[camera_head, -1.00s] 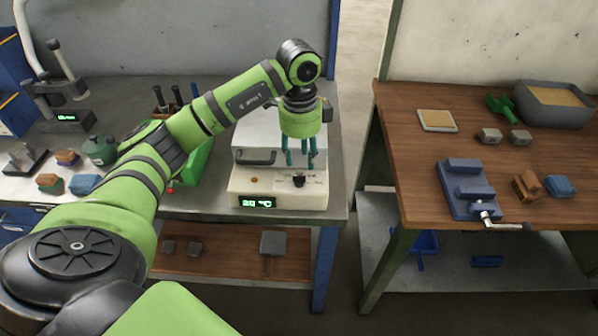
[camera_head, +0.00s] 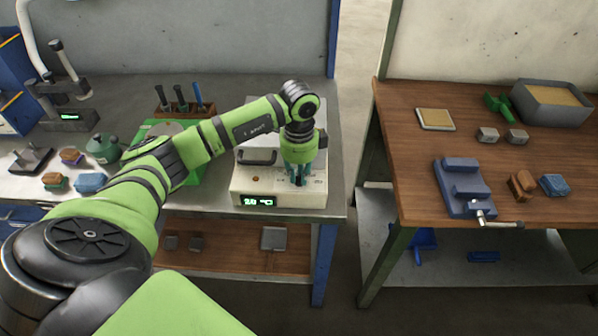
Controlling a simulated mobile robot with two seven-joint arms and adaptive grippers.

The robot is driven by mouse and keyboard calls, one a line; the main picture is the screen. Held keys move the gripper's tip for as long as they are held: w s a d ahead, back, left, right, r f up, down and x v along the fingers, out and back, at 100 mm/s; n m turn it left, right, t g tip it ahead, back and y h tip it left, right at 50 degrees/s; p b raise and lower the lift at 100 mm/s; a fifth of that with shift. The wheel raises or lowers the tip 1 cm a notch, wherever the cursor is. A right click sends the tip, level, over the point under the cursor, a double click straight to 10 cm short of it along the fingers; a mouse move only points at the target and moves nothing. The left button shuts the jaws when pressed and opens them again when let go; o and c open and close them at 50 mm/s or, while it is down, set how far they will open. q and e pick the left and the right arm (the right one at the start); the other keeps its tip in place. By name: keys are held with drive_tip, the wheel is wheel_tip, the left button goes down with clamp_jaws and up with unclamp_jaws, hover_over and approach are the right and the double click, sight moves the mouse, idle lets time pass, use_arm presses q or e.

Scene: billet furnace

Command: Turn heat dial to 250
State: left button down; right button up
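The furnace (camera_head: 236,188) is a cream box on the left bench, with a grey door above its control panel. Its green display (camera_head: 258,202) seems to read about 20 °C. The dark heat dial sits on the panel right of the display, now mostly hidden by my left gripper's fingers. My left gripper (camera_head: 299,177) points down with its teal fingers at the dial. I cannot tell whether the fingers are closed on it or just around it. My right gripper is not in view.
A wooden tool holder (camera_head: 184,107), a green pot (camera_head: 103,149) and small coloured blocks (camera_head: 89,182) are on the left bench. A gap separates it from the wooden bench (camera_head: 405,160), which holds a blue vise (camera_head: 462,190) and a sand tray (camera_head: 552,102).

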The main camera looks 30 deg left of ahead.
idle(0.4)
use_arm(q)
drive_tip(key=shift+f+m+b, duration=0.1)
drive_tip(key=shift+m+b, duration=0.8)
drive_tip(key=shift+m, duration=0.3)
drive_tip(key=m+b, duration=0.2)
drive_tip(key=m, duration=0.1)
drive_tip(key=shift+a+m, duration=0.1)
drive_tip(key=shift+m, duration=0.2)
drive_tip(key=m+b, duration=0.3)
drive_tip(key=m, duration=0.2)
drive_tip(key=shift+a, duration=0.1)
drive_tip(key=m+b, duration=0.3)
drive_tip(key=m, duration=0.3)
drive_tip(key=shift+w+m+b, duration=0.15)
drive_tip(key=shift+m+b, duration=0.15)
drive_tip(key=shift+m, duration=0.1)
drive_tip(key=m+b, duration=0.2)
drive_tip(key=m, duration=0.3)
drive_tip(key=shift+w+a+m, duration=0.1)
drive_tip(key=shift+m, duration=0.2)
drive_tip(key=c, duration=1.2)
unclamp_jaws()
